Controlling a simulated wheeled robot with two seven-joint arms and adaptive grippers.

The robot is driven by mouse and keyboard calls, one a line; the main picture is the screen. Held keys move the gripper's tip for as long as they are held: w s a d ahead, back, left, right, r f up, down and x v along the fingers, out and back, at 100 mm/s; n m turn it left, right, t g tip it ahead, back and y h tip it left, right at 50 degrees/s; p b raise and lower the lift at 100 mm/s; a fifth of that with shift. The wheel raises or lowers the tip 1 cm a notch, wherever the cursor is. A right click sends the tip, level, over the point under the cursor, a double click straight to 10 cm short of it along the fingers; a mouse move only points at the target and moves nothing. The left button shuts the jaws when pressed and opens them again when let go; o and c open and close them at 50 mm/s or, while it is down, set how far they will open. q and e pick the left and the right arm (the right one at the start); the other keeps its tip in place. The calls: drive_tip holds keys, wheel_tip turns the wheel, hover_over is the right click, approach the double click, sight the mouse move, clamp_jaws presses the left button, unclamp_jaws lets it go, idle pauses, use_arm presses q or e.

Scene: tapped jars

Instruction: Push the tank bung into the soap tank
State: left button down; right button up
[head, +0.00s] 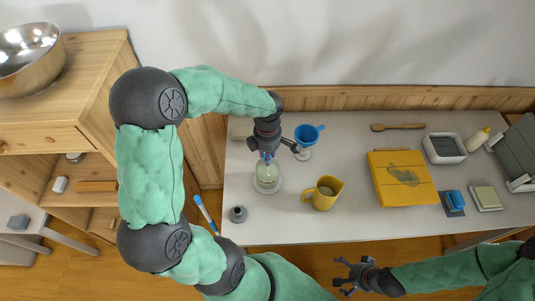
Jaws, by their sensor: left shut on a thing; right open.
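The soap tank (267,178) is a pale green, roundish jar on a light round base, on the left part of the white table. My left gripper (267,158) points down over the top of the tank. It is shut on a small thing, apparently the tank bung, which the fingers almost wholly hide. I cannot tell whether the bung is in the tank's mouth or just above it. My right gripper (352,275) is open and empty, in front of the table's near edge and well away from the tank.
A small dark grey round piece (238,214) stands in front of the tank. A blue funnel (306,134) is behind it to the right, and a yellow jug (323,194) stands to the right. Further right are a yellow box (401,186) and a grey-white tub (444,148).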

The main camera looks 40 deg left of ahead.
use_arm(q)
drive_tip(key=c, duration=0.6)
unclamp_jaws()
drive_tip(key=shift+c, duration=0.2)
drive_tip(key=shift+r, duration=0.2)
drive_tip(key=shift+r+p, duration=0.3)
drive_tip(key=shift+r+p, duration=1)
drive_tip(key=shift+r, duration=0.75)
wheel_tip(320, 180, up, 12)
idle(0.4)
